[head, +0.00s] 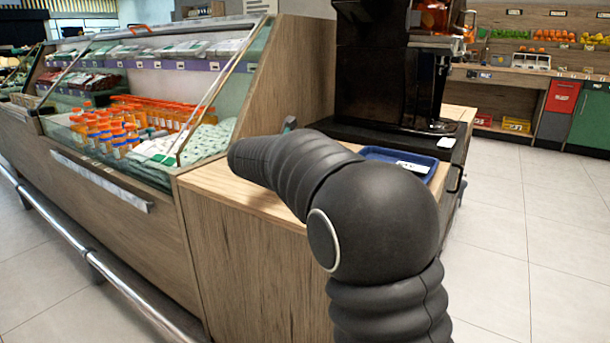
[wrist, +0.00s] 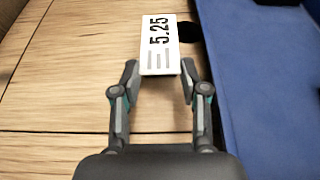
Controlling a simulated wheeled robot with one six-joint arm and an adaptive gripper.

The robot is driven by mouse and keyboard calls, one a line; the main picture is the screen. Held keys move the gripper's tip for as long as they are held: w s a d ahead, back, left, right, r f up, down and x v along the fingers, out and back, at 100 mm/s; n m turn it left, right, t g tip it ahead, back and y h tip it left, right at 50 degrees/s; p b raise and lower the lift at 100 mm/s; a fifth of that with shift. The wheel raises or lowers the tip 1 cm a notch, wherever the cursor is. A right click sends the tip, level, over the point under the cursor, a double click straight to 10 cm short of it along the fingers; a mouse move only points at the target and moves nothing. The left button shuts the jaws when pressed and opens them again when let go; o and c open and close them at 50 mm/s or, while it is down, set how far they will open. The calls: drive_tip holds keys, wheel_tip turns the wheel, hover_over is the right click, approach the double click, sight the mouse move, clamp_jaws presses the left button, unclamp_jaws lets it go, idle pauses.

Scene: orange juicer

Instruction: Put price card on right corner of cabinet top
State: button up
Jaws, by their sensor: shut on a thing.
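The price card, white with "5.25" printed on it (wrist: 160,42), is held at the fingertips of my gripper (wrist: 159,70) in the wrist view. The fingers touch its near end from both sides. The wooden cabinet top (wrist: 60,75) lies below the card; whether the card touches it I cannot tell. In the head view the cabinet top (head: 225,188) shows left of my arm, and my arm hides the held card and most of the gripper.
A blue tray (head: 376,153) lies on the cabinet right of my arm, with a white label-like piece (head: 412,167) in it. Its blue surface (wrist: 262,80) fills the wrist view's right side. A black juicer (head: 385,70) stands behind. A glass-sided chilled display (head: 150,90) adjoins left.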

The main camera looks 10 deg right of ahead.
drive_tip(key=shift+f, duration=1.05)
drive_tip(key=shift+f, duration=0.15)
drive_tip(key=o, duration=1)
drive_tip(key=shift+o, duration=0.2)
